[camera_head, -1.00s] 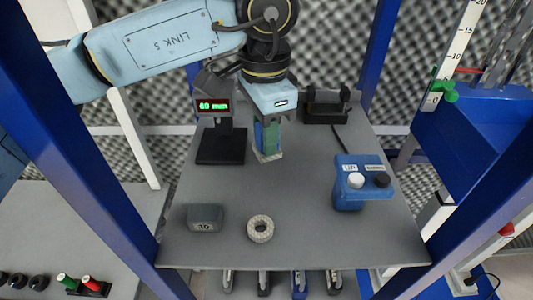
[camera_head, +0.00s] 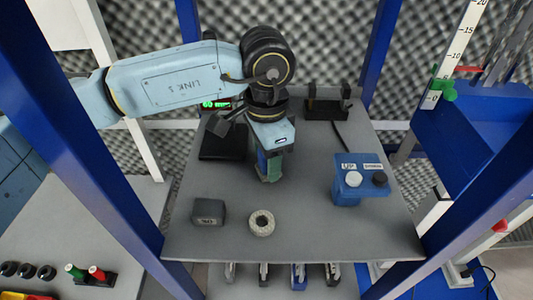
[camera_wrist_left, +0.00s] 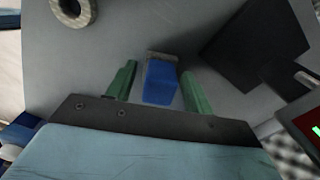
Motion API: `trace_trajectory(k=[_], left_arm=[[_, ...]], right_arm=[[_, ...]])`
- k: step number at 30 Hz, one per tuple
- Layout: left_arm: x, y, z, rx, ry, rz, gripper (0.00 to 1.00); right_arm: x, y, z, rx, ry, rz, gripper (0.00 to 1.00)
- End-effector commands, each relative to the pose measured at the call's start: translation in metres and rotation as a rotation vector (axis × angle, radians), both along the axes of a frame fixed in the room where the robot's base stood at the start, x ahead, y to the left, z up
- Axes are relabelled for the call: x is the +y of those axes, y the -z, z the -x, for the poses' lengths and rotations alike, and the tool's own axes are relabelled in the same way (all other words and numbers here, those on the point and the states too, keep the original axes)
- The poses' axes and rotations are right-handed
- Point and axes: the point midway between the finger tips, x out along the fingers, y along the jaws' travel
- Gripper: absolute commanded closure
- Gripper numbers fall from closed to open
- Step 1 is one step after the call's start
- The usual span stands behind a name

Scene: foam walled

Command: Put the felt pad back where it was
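The felt pad (camera_wrist_left: 163,56) shows as a thin grey strip at the far end of a blue block (camera_wrist_left: 161,82) in the left wrist view. My left gripper (camera_wrist_left: 159,75) has its two green fingers on either side of the block. A gap shows beside the block, so the gripper looks open around it. In the head view the left gripper (camera_head: 268,178) points down, low over the grey table, and the blue block (camera_head: 262,162) shows partly beside a green finger. The pad's underside and any contact with the table are hidden. My right gripper is not in view.
A grey ring (camera_head: 262,223) and a dark grey block (camera_head: 208,212) lie nearer the front edge. A black gauge base (camera_head: 222,142) stands just behind and left of the gripper. A blue button box (camera_head: 348,182) stands right. The table's front middle is otherwise clear.

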Motion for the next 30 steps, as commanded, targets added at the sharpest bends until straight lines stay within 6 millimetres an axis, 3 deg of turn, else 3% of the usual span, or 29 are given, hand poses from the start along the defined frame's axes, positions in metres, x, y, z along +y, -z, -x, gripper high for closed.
trace_trajectory(k=[8,11,21,30], left_arm=[[0.0,-0.007,-0.001,-0.003,0.0,0.001,0.48],[-0.001,-0.02,-0.001,-0.005,0.001,0.001,0.48],[-0.001,-0.091,0.0,-0.005,0.001,0.001,0.48],[0.0,-0.12,0.0,-0.001,0.001,0.0,0.48]], right_arm=[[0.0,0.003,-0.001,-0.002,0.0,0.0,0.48],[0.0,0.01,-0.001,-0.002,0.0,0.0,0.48],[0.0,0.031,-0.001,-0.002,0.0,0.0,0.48],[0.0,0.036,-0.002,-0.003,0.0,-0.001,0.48]])
